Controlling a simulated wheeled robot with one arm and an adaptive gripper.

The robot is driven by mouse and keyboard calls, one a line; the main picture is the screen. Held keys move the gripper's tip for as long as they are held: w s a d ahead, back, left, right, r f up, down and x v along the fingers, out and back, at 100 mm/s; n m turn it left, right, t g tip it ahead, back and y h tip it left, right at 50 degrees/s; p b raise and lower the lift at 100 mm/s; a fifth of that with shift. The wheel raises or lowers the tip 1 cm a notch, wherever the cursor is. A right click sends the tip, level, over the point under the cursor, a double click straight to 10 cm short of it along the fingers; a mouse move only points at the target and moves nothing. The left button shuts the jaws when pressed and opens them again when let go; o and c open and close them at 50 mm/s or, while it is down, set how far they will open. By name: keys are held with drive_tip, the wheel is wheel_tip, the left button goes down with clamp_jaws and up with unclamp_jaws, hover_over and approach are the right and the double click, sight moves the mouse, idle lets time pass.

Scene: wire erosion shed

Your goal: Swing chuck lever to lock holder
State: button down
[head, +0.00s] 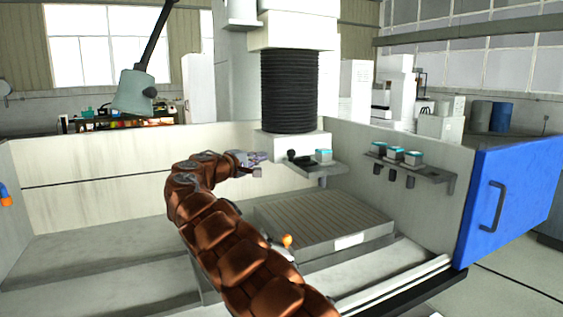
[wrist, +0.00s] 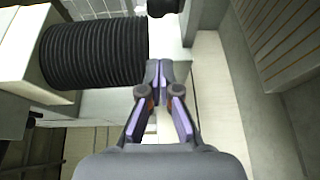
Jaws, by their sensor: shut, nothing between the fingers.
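My gripper (head: 262,158) is beside the white block (head: 298,142) under the machine's bellows, left of a black rounded knob (head: 292,155). The knob seems to be the chuck lever's end; its shaft does not show clearly. The wrist view shows a black rounded part (wrist: 163,7) ahead of my gripper (wrist: 158,70), apart from it. The fingers are shut and empty. A teal-topped holder (head: 323,156) sits on a small grey bracket (head: 318,168) right of the knob. I cannot tell if it is locked.
Several teal-topped holders (head: 397,155) hang in a rack (head: 425,174) on the right wall. An orange ball knob (head: 286,240) stands near the ribbed worktable (head: 325,218), close to my arm. The tank's left floor is clear. A lamp (head: 134,92) hangs at left.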

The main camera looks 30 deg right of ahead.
sight(301, 158)
drive_tip(key=shift+w+a+f, duration=0.1)
drive_tip(key=shift+w+a, duration=0.15)
drive_tip(key=shift+w, duration=0.2)
drive_tip(key=shift+w+a+f, duration=0.1)
drive_tip(key=shift+w+a, duration=0.1)
drive_tip(key=shift+w, duration=0.2)
drive_tip(key=shift+d, duration=0.15)
drive_tip(key=p+x, duration=0.1)
drive_tip(key=x, duration=0.8)
drive_tip(key=shift+d+p, duration=0.35)
drive_tip(key=shift+p, duration=0.05)
drive_tip(key=shift+r, duration=0.15)
drive_tip(key=shift+s+d+b, duration=0.15)
drive_tip(key=shift+s+b, duration=0.4)
drive_tip(key=shift+s, duration=1.15)
